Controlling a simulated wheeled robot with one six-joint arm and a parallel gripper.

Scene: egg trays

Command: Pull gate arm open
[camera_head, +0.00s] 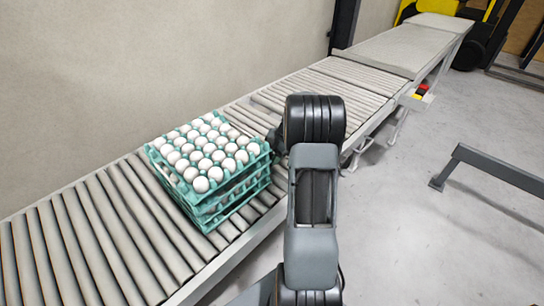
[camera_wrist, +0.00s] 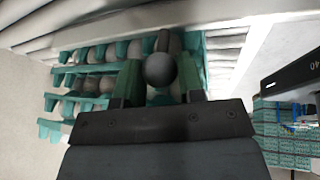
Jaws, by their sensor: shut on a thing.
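In the wrist view a dark round knob (camera_wrist: 160,70), which looks like the end of the gate arm, sits between the fingers of my gripper (camera_wrist: 160,86). The gripper is shut on it. In the head view my gripper (camera_head: 277,138) is mostly hidden behind my arm, at the right side of the egg tray stack. A light bar (camera_head: 266,104), possibly part of the gate arm, lies across the rollers just behind the stack. The stacked teal trays (camera_head: 233,197) of white eggs stand on the conveyor. The trays also show close behind the fingers in the wrist view (camera_wrist: 128,78).
The roller conveyor (camera_head: 75,240) runs along the wall, with a flat belt section (camera_head: 410,45) farther back. A grey metal barrier (camera_head: 500,168) stands on the floor at the right. Between it and the conveyor the floor is clear. Teal stacks (camera_wrist: 285,145) show at the wrist view's right.

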